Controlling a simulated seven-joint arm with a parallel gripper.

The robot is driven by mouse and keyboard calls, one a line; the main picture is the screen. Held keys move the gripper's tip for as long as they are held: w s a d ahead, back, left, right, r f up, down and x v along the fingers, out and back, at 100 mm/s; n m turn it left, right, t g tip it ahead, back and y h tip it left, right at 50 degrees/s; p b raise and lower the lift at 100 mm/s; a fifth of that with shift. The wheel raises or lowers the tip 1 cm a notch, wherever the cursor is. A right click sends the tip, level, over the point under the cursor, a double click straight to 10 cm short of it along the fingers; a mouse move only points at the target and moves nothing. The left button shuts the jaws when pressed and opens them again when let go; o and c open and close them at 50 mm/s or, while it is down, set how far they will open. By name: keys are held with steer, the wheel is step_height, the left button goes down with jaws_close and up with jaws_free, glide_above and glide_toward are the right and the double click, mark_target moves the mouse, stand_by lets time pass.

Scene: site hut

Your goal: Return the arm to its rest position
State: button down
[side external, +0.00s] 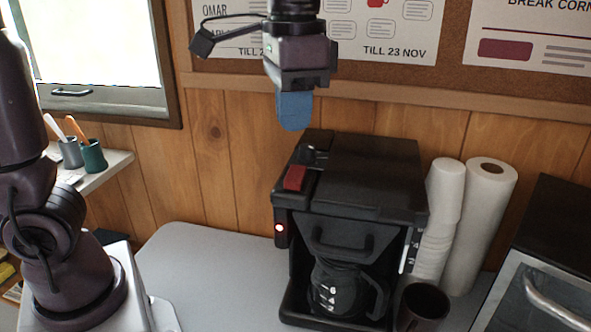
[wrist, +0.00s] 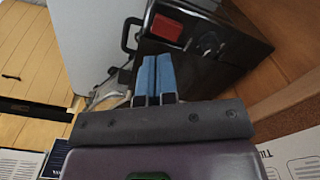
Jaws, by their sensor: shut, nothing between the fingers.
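My gripper (side external: 294,111) hangs in the air above the back left of the coffee maker, in front of the wood wall and notice board. Its blue fingers point down, are closed together and hold nothing. The wrist view shows the same blue fingertips (wrist: 154,75) pressed side by side. The black coffee maker (side external: 365,180) stands on the grey table below, apart from the gripper. Its red switch (side external: 295,178) and lit lamp are at its left side. The glass carafe (side external: 338,288) sits inside it.
A stack of white cups (side external: 436,215) and a paper roll (side external: 482,225) stand right of the coffee maker. A dark mug (side external: 423,308) is at its front right. A black and silver appliance (side external: 545,275) is at far right. The grey table (side external: 205,265) is clear on the left.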

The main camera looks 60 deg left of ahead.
steer(key=shift+w, duration=0.25)
steer(key=shift+s+a+f+t, duration=0.25)
steer(key=shift+s+f, duration=0.1)
steer(key=shift+f, duration=0.2)
steer(key=shift+s+a+f+t, duration=0.15)
steer(key=shift+s+f+t, duration=0.15)
steer(key=shift+f, duration=0.25)
steer(key=s+a+f+n+t, duration=0.2)
steer(key=s+a+n+t, duration=0.1)
steer(key=s+a, duration=0.4)
steer(key=shift+s+t, duration=0.75)
steer(key=shift+s, duration=0.9)
